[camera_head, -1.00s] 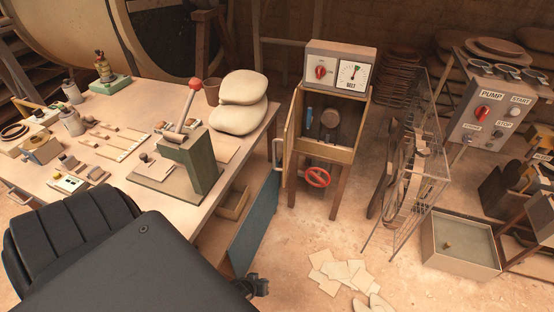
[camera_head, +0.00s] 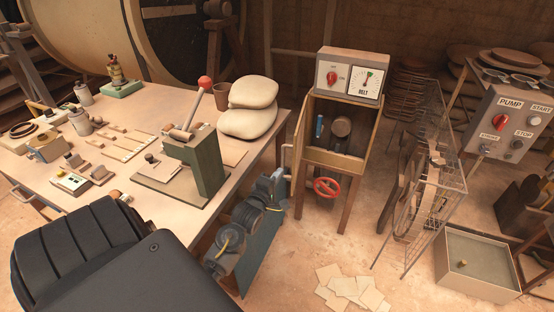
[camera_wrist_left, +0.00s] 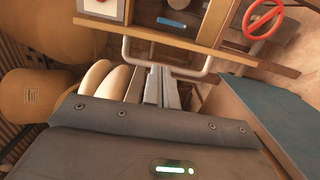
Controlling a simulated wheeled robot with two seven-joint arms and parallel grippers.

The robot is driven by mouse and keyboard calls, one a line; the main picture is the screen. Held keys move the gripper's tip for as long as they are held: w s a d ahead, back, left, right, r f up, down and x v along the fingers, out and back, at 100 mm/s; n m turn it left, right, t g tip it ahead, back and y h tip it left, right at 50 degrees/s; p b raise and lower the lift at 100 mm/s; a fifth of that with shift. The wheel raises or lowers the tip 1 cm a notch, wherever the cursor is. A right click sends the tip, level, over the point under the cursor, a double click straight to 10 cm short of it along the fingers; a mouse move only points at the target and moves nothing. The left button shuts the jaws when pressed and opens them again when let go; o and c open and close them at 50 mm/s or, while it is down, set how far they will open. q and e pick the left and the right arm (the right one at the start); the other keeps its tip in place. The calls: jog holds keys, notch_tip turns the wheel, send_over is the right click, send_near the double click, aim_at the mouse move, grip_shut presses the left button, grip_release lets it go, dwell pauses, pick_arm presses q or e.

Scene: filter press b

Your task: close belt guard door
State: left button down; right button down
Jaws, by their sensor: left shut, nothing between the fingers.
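The belt guard door (camera_head: 299,140) is a wooden panel standing open at the left side of the belt cabinet (camera_head: 338,155), seen nearly edge-on in the head view. The cabinet's inside is exposed, with a blue part and a round pulley. A pale U-shaped handle (camera_head: 284,160) is on the door; it also shows in the left wrist view (camera_wrist_left: 192,73). My left gripper (camera_head: 279,175) is close to the handle, below it in the head view. Its fingers (camera_wrist_left: 163,70) are shut and empty, overlapping the handle bar in the wrist view; I cannot tell whether they touch it. My right gripper is out of view.
A table (camera_head: 130,205) with a lever press (camera_head: 200,150) and pale sacks (camera_head: 250,105) stands left of the cabinet. A blue panel (camera_head: 262,248) lies beside my left arm. A red handwheel (camera_head: 327,188) is below the cabinet box. A wire guard (camera_head: 445,185) stands right.

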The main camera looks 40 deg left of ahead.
pick_arm(q)
jog(key=x, duration=0.7)
jog(key=shift+f, duration=0.1)
